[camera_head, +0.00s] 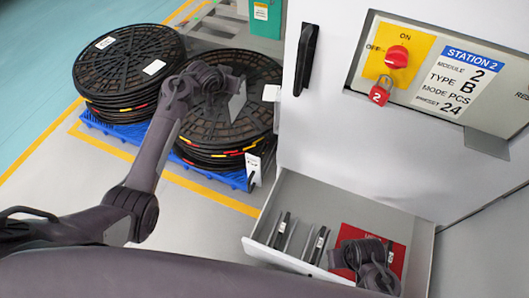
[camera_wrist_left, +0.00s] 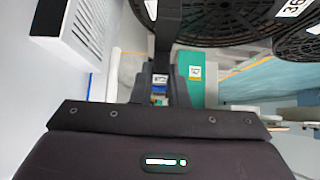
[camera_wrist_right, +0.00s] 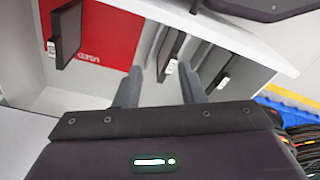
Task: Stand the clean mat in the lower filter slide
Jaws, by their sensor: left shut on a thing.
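My left gripper (camera_head: 222,90) is out over the stacked reels in the head view. In the left wrist view its fingers (camera_wrist_left: 160,92) are shut on a dark, thin mat (camera_wrist_left: 167,30), seen nearly edge-on. No label showing whether it is clean can be read. My right gripper (camera_head: 375,266) is above the open drawer; its fingers (camera_wrist_right: 159,92) are apart and empty in the right wrist view. Dark mats with white labels stand in the drawer, one (camera_head: 282,230) at the left and another (camera_head: 319,245) beside it. I cannot make out the lower filter slide.
The open drawer (camera_head: 262,250) has a red patch (camera_head: 352,240) with one dark mat (camera_wrist_right: 66,36) standing by it. The white cabinet (camera_head: 340,140) carries a red knob (camera_head: 397,57) and padlock (camera_head: 380,95). Reel stacks (camera_head: 130,60) on blue pallets lie left. A louvred panel (camera_wrist_left: 85,25) is upper left in the left wrist view.

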